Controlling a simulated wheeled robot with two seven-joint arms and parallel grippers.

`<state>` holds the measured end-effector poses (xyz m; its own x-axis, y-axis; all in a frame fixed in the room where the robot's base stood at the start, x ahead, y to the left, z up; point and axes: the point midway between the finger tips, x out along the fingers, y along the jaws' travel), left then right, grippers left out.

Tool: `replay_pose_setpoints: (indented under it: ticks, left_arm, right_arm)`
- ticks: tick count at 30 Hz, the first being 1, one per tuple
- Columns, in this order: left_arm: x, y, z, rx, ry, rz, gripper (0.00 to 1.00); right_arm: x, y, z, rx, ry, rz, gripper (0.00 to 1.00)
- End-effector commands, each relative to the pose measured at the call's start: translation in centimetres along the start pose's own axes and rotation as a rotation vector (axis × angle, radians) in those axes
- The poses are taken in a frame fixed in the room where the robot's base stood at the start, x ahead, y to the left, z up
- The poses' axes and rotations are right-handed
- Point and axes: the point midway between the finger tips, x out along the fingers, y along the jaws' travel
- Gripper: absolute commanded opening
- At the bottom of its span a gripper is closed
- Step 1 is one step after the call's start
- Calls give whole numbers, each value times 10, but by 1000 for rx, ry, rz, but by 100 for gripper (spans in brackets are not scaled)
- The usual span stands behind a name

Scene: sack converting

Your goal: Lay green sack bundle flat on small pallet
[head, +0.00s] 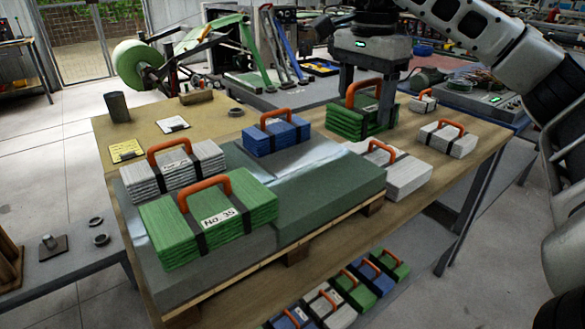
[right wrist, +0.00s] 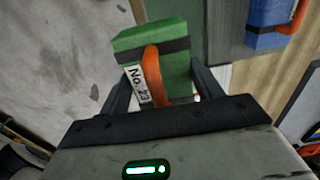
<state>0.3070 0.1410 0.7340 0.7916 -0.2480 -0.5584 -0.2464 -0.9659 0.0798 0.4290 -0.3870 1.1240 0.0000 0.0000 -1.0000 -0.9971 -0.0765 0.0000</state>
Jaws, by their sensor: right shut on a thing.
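My right gripper (head: 367,104) is shut on the orange handle of a green sack bundle (head: 343,121), at the back right of the pallet load. In the right wrist view the bundle (right wrist: 180,38) sits between the fingers, with a dark strap and a "No. 23" label. I cannot tell whether its underside touches anything. The small wooden pallet (head: 345,220) lies on the table under grey-green slabs (head: 325,195). Another green bundle (head: 158,232), labelled "No. 35", a white bundle (head: 150,180) and a blue bundle (head: 265,142) lie on that load. My left gripper is not in view.
White bundles (head: 408,178), (head: 455,147) lie on the wooden table (head: 475,180) right of the pallet. Several strapped bundles (head: 352,290) sit on a lower level in front. A dark cylinder (head: 117,107) stands at the table's back left.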

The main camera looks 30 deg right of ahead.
Motion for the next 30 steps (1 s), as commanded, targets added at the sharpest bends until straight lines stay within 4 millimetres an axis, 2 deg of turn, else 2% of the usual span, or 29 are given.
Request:
replay_pose_setpoints:
  ticks: [1, 3, 6, 10, 19, 22, 27, 30]
  left_arm:
    - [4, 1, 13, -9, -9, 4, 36]
    - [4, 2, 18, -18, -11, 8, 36]
    - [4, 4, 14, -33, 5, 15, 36]
    - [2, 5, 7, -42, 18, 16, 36]
    - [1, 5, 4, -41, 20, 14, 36]
    - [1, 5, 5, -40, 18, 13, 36]
    - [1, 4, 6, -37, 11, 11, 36]
    - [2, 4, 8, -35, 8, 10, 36]
  right_arm:
    - [14, -9, 13, -8, -1, 3, 41]
    - [20, -19, 27, -8, -1, 3, 41]
    - [30, -34, 47, -7, -2, 2, 41]
    - [49, -44, 60, -3, 0, 3, 41]
    - [72, -57, 76, -2, 0, 1, 41]
    - [86, -63, 85, -3, 0, 3, 41]
    - [110, -63, 85, 0, 0, 1, 41]
    - [115, -63, 85, 0, -1, -2, 41]
